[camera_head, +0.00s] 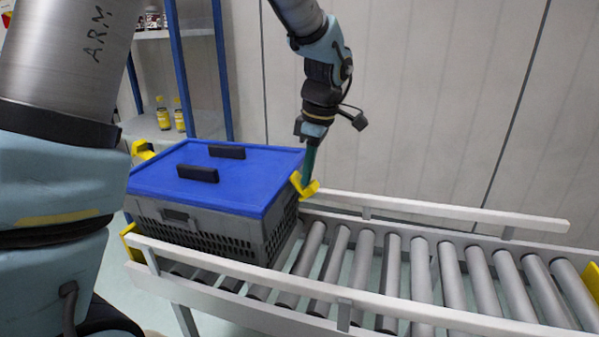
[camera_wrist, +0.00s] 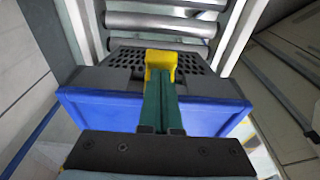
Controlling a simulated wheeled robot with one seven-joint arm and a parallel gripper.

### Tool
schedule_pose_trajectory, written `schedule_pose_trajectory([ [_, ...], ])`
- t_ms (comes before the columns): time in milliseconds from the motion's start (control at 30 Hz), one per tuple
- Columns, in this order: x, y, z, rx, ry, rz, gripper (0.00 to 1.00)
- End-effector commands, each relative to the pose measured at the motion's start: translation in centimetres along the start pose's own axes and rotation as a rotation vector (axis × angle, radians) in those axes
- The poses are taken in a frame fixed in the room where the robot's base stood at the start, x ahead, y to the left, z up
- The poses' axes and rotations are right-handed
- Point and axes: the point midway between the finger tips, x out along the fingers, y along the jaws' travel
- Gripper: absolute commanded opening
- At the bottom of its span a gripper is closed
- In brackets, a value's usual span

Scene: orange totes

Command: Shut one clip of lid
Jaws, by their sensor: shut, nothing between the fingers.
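A grey crate (camera_head: 206,229) with perforated walls stands on the roller conveyor, with a blue lid (camera_head: 255,171) lying on top. The lid also shows in the wrist view (camera_wrist: 90,112). A yellow clip (camera_head: 307,190) is at the crate's right end and looks tilted outward from the wall. A second yellow clip (camera_head: 143,149) sticks out at the left end. My gripper (camera_head: 308,174) is shut and empty, pointing down at the right clip. In the wrist view, its green fingers (camera_wrist: 161,98) reach the yellow clip (camera_wrist: 160,62) and partly cover it; contact cannot be told for sure.
The conveyor's rollers (camera_head: 420,280) are bare to the right of the crate. White side rails (camera_head: 440,212) run along both sides. Two black handles (camera_head: 198,173) stand up from the lid. A blue-posted shelf with small bottles (camera_head: 163,114) is behind at left.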

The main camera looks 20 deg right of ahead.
Motion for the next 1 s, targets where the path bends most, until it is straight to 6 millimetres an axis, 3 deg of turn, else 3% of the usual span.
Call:
schedule_pose_trajectory([
  [333, 0.96, -0.01, 0.22, 0.000, 0.000, -0.001, 0.00],
  [1000, 0.87, 0.02, 0.28, 0.000, 0.000, 0.000, 0.00],
])
